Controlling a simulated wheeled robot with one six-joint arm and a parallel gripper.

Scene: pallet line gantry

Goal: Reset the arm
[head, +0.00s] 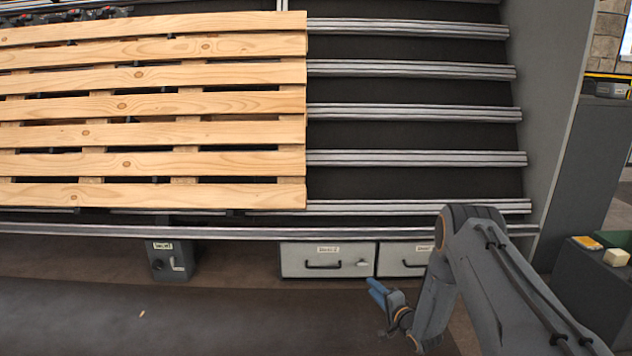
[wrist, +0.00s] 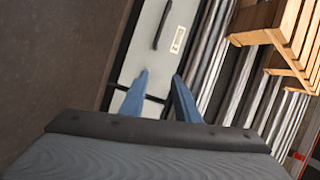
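My arm comes in from the lower right of the head view, bent at a brown-capped joint. My gripper (head: 372,287) hangs low in front of the drawers, its blue fingers toward the left. In the wrist view my gripper (wrist: 161,80) shows two blue fingers spread apart with nothing between them. Beyond the fingers lies the light grey front of a labelled drawer (wrist: 140,55), with a dark handle. I cannot tell how near the fingertips are to it.
A wooden pallet (head: 150,133) lies on the metal rails (head: 415,158) at the left. Under the rails are a grey drawer (head: 305,262), another drawer (head: 393,258) and a dark box (head: 170,262). The floor (head: 200,310) at left is mostly clear.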

